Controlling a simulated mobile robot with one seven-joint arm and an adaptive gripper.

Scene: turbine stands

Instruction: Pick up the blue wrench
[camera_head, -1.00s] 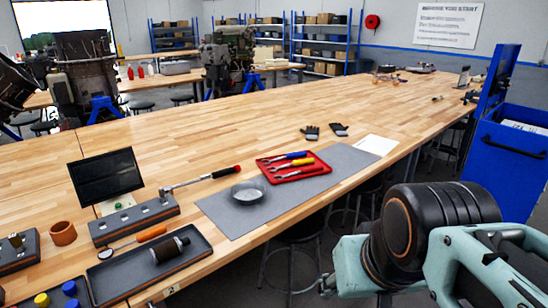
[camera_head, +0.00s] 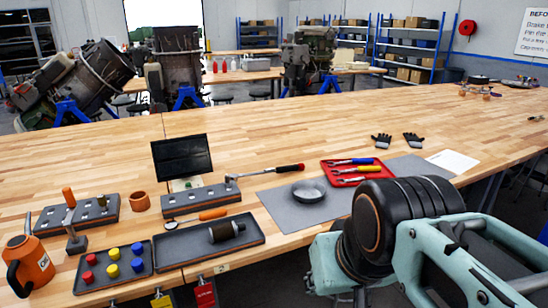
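The blue wrench (camera_head: 361,160) lies in a shallow red tray (camera_head: 328,176) right of centre on the long wooden bench. It is the farthest of the coloured-handled tools there. A yellow-handled tool (camera_head: 370,168) and a red-handled tool (camera_head: 351,180) lie in front of it. My arm's black and teal links fill the lower right, nearer to me than the tray. My gripper's fingers do not show in this view.
The tray rests on a grey mat (camera_head: 283,209) beside a round metal dish (camera_head: 308,191). Gloves (camera_head: 381,140) and a paper sheet (camera_head: 452,161) lie nearby. A ratchet (camera_head: 265,171), screen (camera_head: 181,156), dark trays and an orange can (camera_head: 28,264) stand left. The bench's far middle is clear.

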